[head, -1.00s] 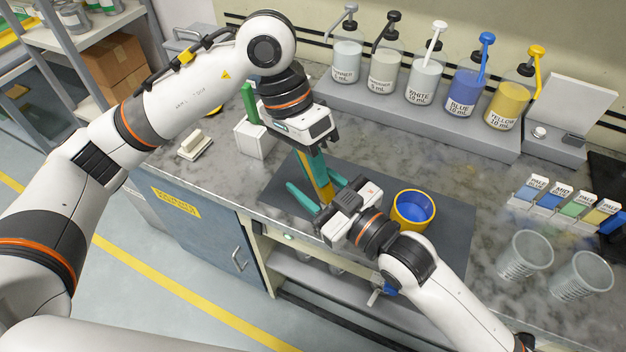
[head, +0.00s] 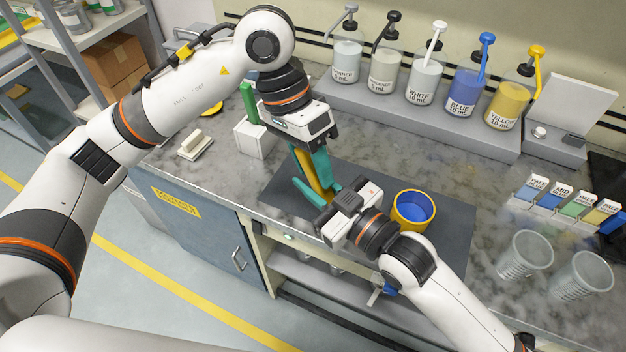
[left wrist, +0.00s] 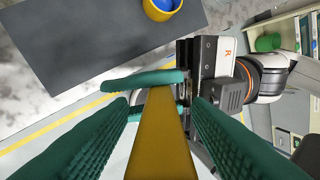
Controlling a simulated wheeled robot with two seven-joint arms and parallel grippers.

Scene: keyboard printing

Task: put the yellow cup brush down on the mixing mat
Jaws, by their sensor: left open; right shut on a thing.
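The yellow cup brush (head: 311,174) shows as a long ochre-yellow strip, tilted, above the mixing mat (head: 448,238). My left gripper (head: 316,178) is open, with its teal fingers on either side of the brush. In the left wrist view the brush (left wrist: 158,135) runs between those fingers, with gaps beside it. My right gripper (head: 314,193) is shut on the brush near its lower end, and one of its teal fingers crosses the strip in the left wrist view. The brush's far end is hidden. The dark grey mat also shows in the left wrist view (left wrist: 90,45).
A yellow cup with blue inside (head: 414,210) stands on the mat, right of my right gripper. A white block (head: 256,138) stands behind the mat's left end. Pump bottles (head: 465,92) line the back. Clear cups (head: 525,256) stand at right.

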